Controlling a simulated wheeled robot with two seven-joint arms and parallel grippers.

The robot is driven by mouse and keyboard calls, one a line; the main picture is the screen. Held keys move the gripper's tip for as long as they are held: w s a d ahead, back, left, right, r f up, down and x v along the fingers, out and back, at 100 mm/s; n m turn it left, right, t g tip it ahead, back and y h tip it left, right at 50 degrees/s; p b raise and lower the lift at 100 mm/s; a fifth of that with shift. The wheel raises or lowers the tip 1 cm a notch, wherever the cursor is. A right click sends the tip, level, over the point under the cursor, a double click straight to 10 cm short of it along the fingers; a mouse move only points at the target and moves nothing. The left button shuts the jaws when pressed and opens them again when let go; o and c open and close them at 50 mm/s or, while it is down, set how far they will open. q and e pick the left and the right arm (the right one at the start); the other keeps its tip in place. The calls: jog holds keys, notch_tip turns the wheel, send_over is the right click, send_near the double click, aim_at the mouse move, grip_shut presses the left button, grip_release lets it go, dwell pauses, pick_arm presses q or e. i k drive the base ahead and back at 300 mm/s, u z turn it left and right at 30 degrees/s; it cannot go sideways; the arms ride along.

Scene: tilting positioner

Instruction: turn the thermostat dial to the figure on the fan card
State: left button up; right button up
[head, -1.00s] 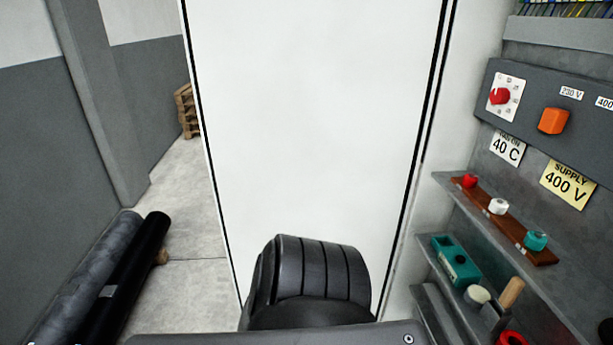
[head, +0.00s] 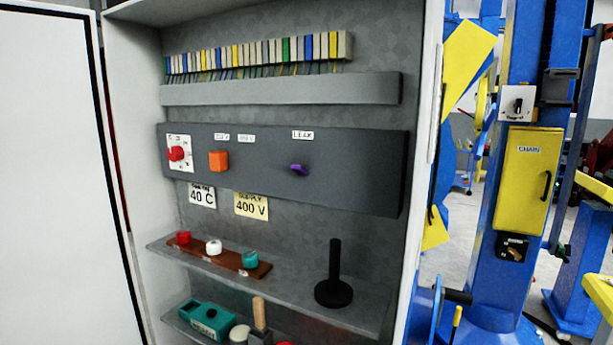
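The thermostat dial is a red knob (head: 177,154) on a white square scale plate (head: 187,142), at the left end of a dark grey panel inside an open cabinet. The scale figures and the knob's exact setting are too small to read. The fan card (head: 202,195) is a white card below the panel, reading 40 C; its top line is partly unclear. Neither of my grippers is in view.
An orange switch (head: 218,160) and a purple knob (head: 298,170) share the panel. A yellow supply card (head: 251,205) reads 400 V. Below, a shelf (head: 300,285) holds a board of coloured caps (head: 220,255) and a black post (head: 334,280). The open door (head: 60,180) stands left; blue machinery (head: 490,230) right.

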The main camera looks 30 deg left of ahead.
aim_at(175, 153)
jog(key=u, duration=1.7)
